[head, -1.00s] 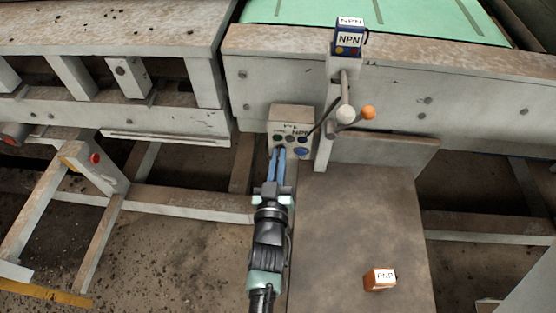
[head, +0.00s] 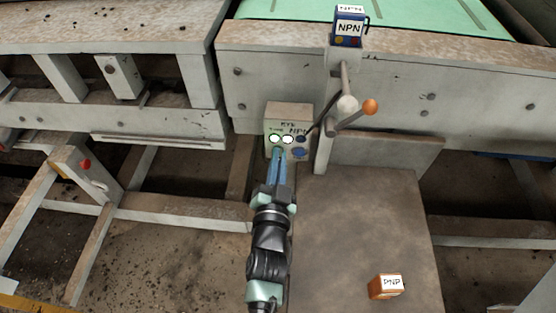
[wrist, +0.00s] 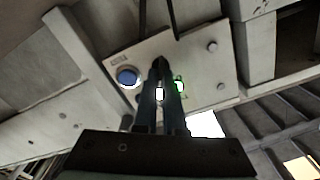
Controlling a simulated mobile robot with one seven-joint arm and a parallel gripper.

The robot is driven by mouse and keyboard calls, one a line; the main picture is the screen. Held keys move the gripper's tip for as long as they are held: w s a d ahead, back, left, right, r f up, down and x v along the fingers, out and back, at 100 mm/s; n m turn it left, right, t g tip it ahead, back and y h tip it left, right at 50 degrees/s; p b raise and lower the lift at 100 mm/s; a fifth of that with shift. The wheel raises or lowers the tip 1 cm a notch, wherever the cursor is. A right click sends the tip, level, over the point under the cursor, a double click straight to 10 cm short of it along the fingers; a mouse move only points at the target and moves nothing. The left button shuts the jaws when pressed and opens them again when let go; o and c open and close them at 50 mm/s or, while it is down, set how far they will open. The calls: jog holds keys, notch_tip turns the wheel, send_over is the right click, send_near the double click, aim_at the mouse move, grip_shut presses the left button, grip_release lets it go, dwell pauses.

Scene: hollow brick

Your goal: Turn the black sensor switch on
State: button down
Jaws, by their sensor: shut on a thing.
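Above the fingertips a green-rimmed lamp (head: 275,139) and a white lamp (head: 288,139) are lit. A blue button (head: 299,153) sits at the lower right of the panel and shows in the wrist view (wrist: 127,77).
A blue NPN sensor (head: 348,29) sits on a bracket above the box. A lever with a white knob (head: 347,104) and one with an orange knob (head: 370,107) project right of the box.

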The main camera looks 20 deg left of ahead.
dwell(0.4)
jog(key=c, duration=1)
grip_release()
jog(key=shift+s, duration=0.1)
jog(key=v, duration=1.2)
jog(key=shift+s+b, duration=0.4)
jog(key=shift+b, duration=0.05)
jog(key=shift+d, duration=0.15)
